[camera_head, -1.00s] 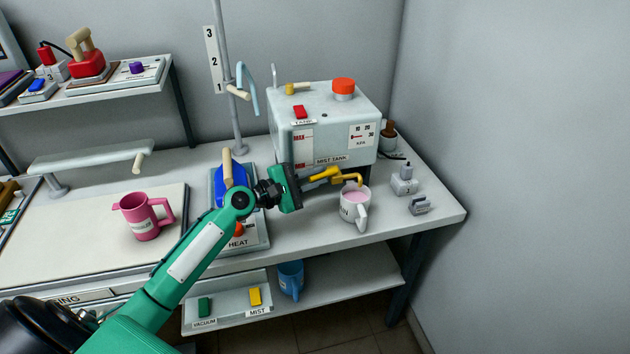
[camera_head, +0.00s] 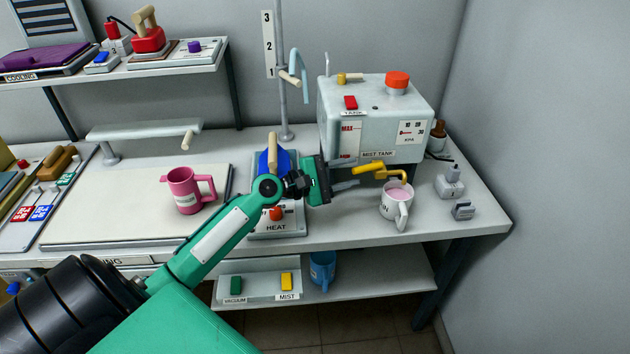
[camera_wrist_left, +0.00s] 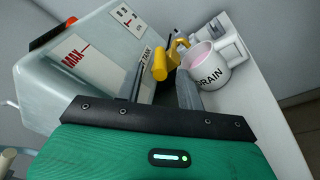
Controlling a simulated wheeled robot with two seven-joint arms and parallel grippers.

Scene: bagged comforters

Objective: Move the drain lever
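The yellow drain lever (camera_head: 368,168) sticks out to the left at the front of the grey mist tank (camera_head: 345,105), beside a yellow spout. In the left wrist view its rounded handle (camera_wrist_left: 160,66) shows just past and between the fingertips. My left gripper (camera_head: 354,173) is open, with its two grey fingers apart and nothing held. The fingertips (camera_wrist_left: 162,75) are close to the handle; contact is not clear. A white mug (camera_head: 394,212) marked DRAIN stands under the spout with pink liquid in it. My right gripper is not in view.
A HEAT plate (camera_head: 291,229) with a blue kettle-like item (camera_head: 277,160) stands left of my gripper. A pink mug (camera_head: 185,192) is farther left. Small grey fittings (camera_head: 450,182) lie right of the white mug, near the table's right edge.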

